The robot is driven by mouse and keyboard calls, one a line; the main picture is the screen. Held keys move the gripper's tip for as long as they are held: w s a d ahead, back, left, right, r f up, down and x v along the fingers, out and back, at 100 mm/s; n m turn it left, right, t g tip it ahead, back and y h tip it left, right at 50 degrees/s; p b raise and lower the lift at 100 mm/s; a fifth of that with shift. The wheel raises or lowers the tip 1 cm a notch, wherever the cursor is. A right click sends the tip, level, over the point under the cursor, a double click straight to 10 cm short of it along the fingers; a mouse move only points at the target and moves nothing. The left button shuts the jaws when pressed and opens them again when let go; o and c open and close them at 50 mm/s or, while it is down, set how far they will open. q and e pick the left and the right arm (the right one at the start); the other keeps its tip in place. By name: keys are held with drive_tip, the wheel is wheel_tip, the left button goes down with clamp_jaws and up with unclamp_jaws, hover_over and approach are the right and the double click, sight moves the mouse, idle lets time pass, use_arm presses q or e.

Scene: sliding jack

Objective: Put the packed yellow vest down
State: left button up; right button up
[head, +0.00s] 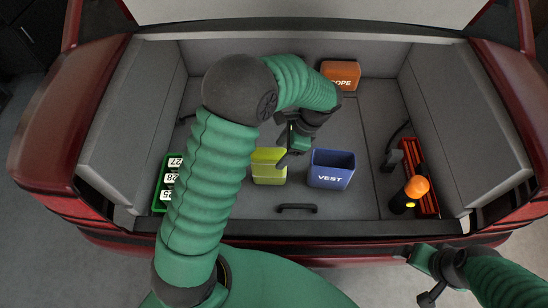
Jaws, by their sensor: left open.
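The packed yellow vest (268,174) is a yellow-green block on the grey trunk floor, left of the blue bin marked VEST (331,170). It looks outside the bin, with a narrow gap between them. My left gripper (291,152) is open at the vest's upper right side, and my arm hides part of the area around it. Whether a finger touches the vest, I cannot tell. My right gripper (424,277) is outside the trunk at the lower right, with its fingers apart and nothing between them.
An orange bin marked ROPE (341,74) stands at the back. A green case with number plates (166,184) is at the left. A red tool (428,192) and an orange-topped flashlight (409,194) lie at the right. A dark handle (297,207) is on the floor near the front sill.

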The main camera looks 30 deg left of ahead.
use_arm(q)
drive_tip(key=shift+v, duration=1)
drive_tip(key=shift+w+a+r, duration=0.1)
drive_tip(key=shift+a+r, duration=0.05)
drive_tip(key=shift+r, duration=0.45)
drive_tip(key=s+d+n+t+h, duration=0.4)
drive_tip(key=s+n+t, duration=0.1)
drive_tip(key=s+n, duration=0.6)
drive_tip(key=w+p+v, duration=0.1)
drive_tip(key=p+v, duration=0.5)
drive_tip(key=p, duration=0.1)
drive_tip(key=shift+s+r+n, duration=0.2)
drive_tip(key=shift+r+n, duration=0.2)
drive_tip(key=shift+r, duration=0.05)
use_arm(e)
drive_tip(key=w+v, duration=0.1)
drive_tip(key=v, duration=0.6)
drive_tip(key=shift+w+a+r, duration=0.25)
drive_tip(key=shift+r, duration=0.2)
